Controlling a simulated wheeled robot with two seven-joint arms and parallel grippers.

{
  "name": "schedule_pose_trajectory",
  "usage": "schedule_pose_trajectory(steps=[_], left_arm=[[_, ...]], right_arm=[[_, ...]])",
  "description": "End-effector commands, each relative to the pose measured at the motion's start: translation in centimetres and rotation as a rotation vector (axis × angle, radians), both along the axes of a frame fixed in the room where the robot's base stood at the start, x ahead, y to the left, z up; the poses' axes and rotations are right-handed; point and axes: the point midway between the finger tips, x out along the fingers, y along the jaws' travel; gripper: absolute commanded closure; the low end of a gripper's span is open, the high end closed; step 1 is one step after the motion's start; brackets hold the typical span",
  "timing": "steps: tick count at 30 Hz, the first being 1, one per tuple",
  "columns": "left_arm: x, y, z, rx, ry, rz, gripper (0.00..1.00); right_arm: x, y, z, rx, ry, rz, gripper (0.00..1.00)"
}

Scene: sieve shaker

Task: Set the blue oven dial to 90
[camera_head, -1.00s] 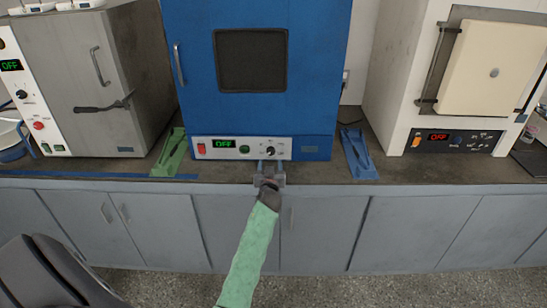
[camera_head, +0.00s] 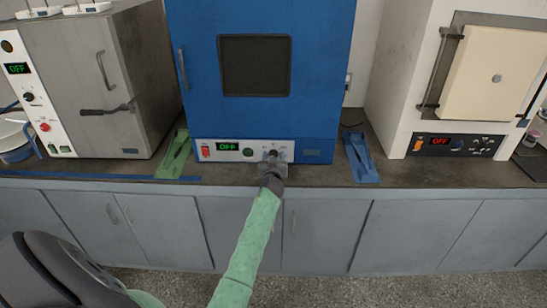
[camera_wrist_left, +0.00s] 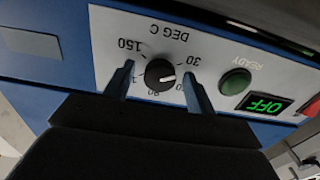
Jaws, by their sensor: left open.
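The blue oven (camera_head: 322,100) stands at the middle of the counter. Its dial, a small black knob with a white pointer line, shows in the left wrist view (camera_wrist_left: 160,75) on a pale panel marked DEG C, with 30 and 150 readable. The pointer lies toward the side of the 30, a little below it in the picture. The oven display (camera_wrist_left: 265,104) reads OFF. My left gripper (camera_head: 272,158) is at the panel, with its open fingers (camera_wrist_left: 158,88) on either side of the dial; I cannot tell whether they touch it. My right gripper is not in view.
A green tool (camera_head: 173,155) and a blue tool (camera_head: 360,158) lie on the counter beside the oven. A grey oven (camera_head: 100,90) stands left and a cream furnace (camera_head: 400,90) right. A green button (camera_wrist_left: 235,81) sits close to the dial.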

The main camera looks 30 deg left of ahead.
Motion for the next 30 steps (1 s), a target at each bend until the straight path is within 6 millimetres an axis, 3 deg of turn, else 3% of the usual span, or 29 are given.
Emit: schedule_pose_trajectory(steps=[2, 6, 9, 20, 26, 30], left_arm=[[0.0, 0.0, 0.0, 0.0, 0.0, 0.0, 0.46], [0.0, 0.0, 0.0, 0.0, 0.0, 0.0, 0.73], [0.0, 0.0, 0.0, 0.0, 0.0, 0.0, 0.89], [0.0, 0.0, 0.0, 0.05, 0.029, 0.0, 0.89], [0.0, 0.0, -0.1, 0.158, 0.094, -0.001, 0.89], [0.0, 0.1, -0.1, 0.262, 0.16, 0.0, 0.89]], right_arm=[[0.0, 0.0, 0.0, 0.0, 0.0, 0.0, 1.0], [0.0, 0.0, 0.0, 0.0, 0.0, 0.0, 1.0], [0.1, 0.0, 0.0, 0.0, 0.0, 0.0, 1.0], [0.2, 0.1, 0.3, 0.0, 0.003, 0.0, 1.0], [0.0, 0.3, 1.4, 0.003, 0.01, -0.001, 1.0], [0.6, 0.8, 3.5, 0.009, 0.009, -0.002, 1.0]])
